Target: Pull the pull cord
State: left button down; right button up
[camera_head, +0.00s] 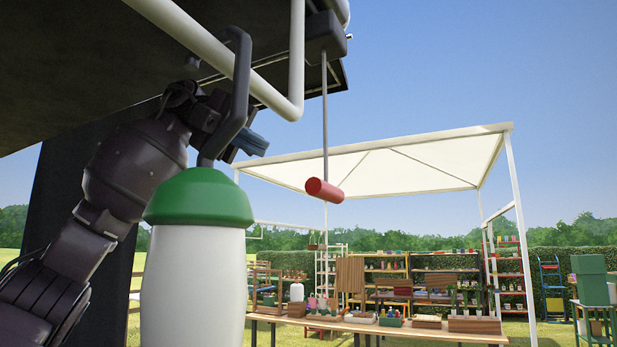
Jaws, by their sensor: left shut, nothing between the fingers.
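The pull cord (325,115) is a thin grey line hanging from a dark box (325,36) under the dark canopy. A red cylindrical handle (325,190) hangs slightly tilted at its lower end. My left arm comes in from the left, and my left gripper (250,144) is up near the white pipe, left of the cord and higher than the red handle. It is shut and empty, with a clear gap in the picture between it and the cord. A dark hook partly hides it. My right gripper is not in view.
A white bottle-shaped container with a green top (200,198) hangs close in front by the dark hook (236,90) from a white pipe (215,50), covering part of my left arm. Behind are a white-roofed stall (400,160) and a wooden table (400,332) with plants. Open air surrounds the handle.

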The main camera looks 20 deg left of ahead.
pick_arm(q)
jog(key=shift+a+f+n, duration=0.15)
jog(key=shift+f+n, duration=0.05)
jog(key=shift+n, duration=0.1)
jog(key=shift+s, duration=0.1)
send_near(326, 192)
jog(key=w+d+f, duration=0.2)
jog(key=d+f, duration=0.1)
jog(key=d, duration=0.1)
jog(key=shift+d, duration=0.35)
jog(key=shift+w, duration=0.15)
